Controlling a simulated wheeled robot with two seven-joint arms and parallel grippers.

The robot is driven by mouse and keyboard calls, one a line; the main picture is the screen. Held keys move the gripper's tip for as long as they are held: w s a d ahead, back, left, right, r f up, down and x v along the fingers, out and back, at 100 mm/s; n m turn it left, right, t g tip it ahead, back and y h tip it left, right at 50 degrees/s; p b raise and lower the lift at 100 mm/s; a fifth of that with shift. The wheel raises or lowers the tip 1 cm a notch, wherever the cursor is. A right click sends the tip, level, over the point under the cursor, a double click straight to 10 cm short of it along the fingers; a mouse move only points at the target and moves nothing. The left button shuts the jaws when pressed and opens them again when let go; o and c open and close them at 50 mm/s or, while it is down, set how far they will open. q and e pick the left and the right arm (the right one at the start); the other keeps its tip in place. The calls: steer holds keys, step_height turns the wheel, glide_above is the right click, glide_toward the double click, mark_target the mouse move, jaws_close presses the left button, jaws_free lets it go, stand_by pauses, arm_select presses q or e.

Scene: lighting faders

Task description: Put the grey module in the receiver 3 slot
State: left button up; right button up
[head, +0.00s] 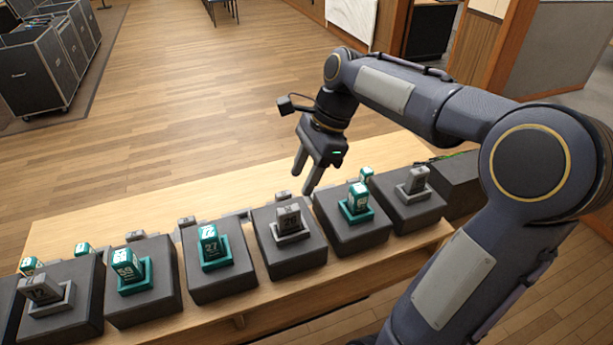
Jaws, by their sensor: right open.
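Several grey modules are in the head view. One stands in a grey holder on a black box below my gripper, the middle grey module (288,217). The right grey module (415,181) stands in a holder on the box at the right end, and the left grey module (42,291) on a box at the far left. I cannot tell which one the task means. No receiver 3 label is readable. My right gripper (303,182) is open and empty, pointing down above the table's back part, behind the middle grey module. My left gripper is out of view.
Teal modules stand in teal holders on other boxes, such as the teal module (210,241) and another teal module (357,198). Smaller modules line the back row. The wooden table (170,204) has bare room behind them. Black cases (40,75) stand on the floor at back left.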

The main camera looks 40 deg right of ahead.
steer(key=s+a+f+n+t, duration=0.2)
steer(key=s+a+f+n, duration=0.1)
steer(key=s+n, duration=0.5)
steer(key=s+a+f+n+t, duration=0.2)
steer(key=s+a+f+n, duration=0.2)
steer(key=s+n, duration=0.4)
steer(key=a+n, duration=0.1)
steer(key=n, duration=0.2)
steer(key=shift+a+t, duration=0.25)
steer(key=shift+t, duration=0.05)
